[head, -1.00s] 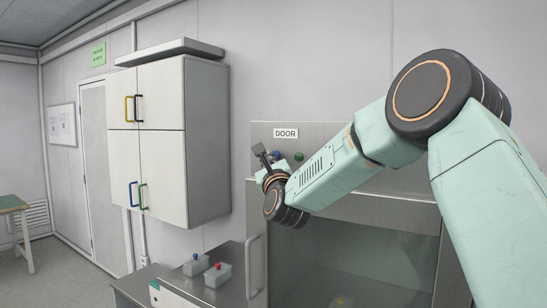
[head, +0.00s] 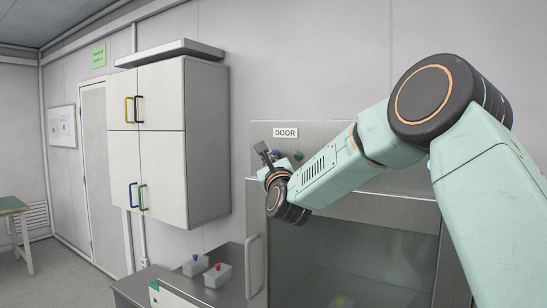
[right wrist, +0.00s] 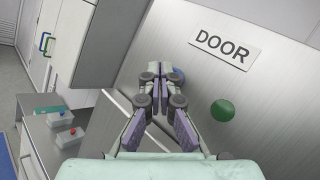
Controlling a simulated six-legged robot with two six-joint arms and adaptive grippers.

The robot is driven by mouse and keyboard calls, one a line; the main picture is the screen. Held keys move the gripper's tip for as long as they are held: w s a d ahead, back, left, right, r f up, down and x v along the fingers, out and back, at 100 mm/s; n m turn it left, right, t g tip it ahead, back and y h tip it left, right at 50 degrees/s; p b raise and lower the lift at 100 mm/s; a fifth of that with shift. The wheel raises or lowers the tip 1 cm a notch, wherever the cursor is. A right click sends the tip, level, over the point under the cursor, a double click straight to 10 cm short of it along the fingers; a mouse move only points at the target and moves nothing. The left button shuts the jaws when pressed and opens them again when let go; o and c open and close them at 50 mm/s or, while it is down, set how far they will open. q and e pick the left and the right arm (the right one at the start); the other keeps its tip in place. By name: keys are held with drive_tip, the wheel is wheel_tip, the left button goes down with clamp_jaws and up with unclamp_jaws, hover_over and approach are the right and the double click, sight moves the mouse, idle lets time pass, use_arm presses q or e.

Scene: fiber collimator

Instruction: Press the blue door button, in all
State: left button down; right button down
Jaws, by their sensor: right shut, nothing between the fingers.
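The blue door button (head: 276,154) is on the metal panel under the DOOR sign (head: 286,133). In the right wrist view the blue button (right wrist: 179,74) shows only partly, just right of my fingertips, with the rest hidden behind them. The green button (head: 298,156) is to its right and shows whole in the right wrist view (right wrist: 222,111). My right gripper (head: 262,147) is shut and empty in front of the panel, close to the blue button. Its fingertips also show in the right wrist view (right wrist: 158,70). I cannot tell whether they touch the button. My left gripper is not in view.
Below the panel is a glass-fronted cabinet door (head: 375,262) with a metal handle (head: 255,265). Two small grey boxes, one with a blue knob (head: 194,265) and one with a red knob (head: 217,276), stand on the counter at left. A white wall cabinet (head: 160,140) hangs further left.

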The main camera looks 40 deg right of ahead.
drive_tip(key=shift+w+d, duration=0.2)
drive_tip(key=shift+d, duration=0.2)
idle(0.8)
drive_tip(key=shift+a+b, duration=0.1)
drive_tip(key=shift+b, duration=0.2)
drive_tip(key=shift+s+a+b, duration=0.45)
drive_tip(key=shift+a, duration=0.3)
drive_tip(key=shift+s+a+b, duration=0.3)
drive_tip(key=shift+a+b, duration=0.05)
drive_tip(key=shift+a, duration=0.4)
drive_tip(key=shift+s+a+b, duration=0.3)
drive_tip(key=shift+a+b, duration=0.1)
drive_tip(key=shift+a, duration=0.35)
drive_tip(key=shift+s+a+b, duration=0.3)
drive_tip(key=shift+a+b, duration=0.05)
drive_tip(key=shift+a, duration=0.4)
